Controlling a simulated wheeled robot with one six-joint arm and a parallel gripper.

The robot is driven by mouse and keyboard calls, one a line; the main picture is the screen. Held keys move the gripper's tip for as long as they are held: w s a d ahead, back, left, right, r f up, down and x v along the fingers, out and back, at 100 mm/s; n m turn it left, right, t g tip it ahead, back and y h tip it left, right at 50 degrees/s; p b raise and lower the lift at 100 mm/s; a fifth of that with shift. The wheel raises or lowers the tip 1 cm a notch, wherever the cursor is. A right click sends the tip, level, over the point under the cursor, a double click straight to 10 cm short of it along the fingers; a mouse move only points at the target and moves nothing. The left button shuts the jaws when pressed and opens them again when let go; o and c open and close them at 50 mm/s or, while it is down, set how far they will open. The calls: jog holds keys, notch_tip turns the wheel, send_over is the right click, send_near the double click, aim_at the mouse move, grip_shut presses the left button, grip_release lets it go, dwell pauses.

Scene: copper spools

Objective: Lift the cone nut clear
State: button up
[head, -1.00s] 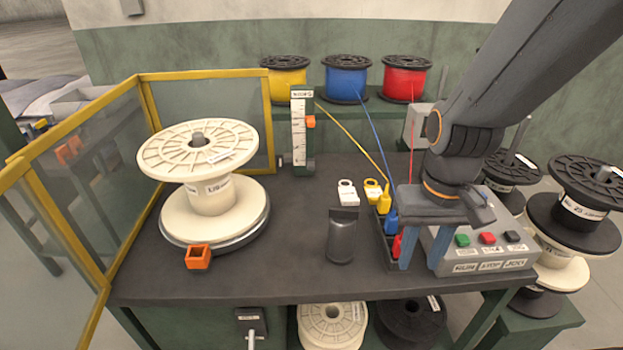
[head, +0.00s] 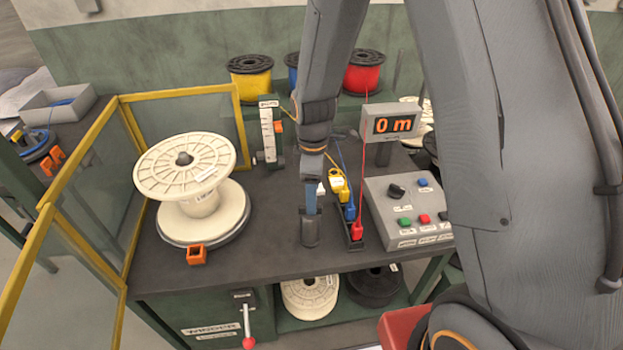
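A dark grey, roughly cylindrical piece (head: 311,232) stands upright on the bench; it seems to be the cone nut, though its shape is partly hidden. My gripper (head: 311,208) points straight down at its top, with blue fingers seen edge-on. The fingers overlap its upper part in the head view. I cannot tell whether they are closed on it. A cream spool (head: 186,170) sits on a round turntable at the left, with a dark spindle end (head: 184,158) showing at its centre.
A rack with yellow, blue and red plugs (head: 351,211) stands just right of my gripper, and a control box (head: 408,208) beyond it. An orange block (head: 196,254) lies in front of the spool. A yellow-framed guard (head: 122,97) encloses the left side. The display reads 0 m.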

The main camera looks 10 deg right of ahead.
aim_at(310, 223)
jog(key=shift+w+a+n, duration=0.2)
jog(key=shift+a+n, duration=0.1)
jog(key=shift+n, duration=0.1)
jog(key=shift+f, duration=0.25)
notch_tip(310, 223, down, 7)
jog(key=b, duration=0.4)
jog(key=shift+r+b, duration=0.15)
jog(key=shift+b, duration=0.2)
grip_shut()
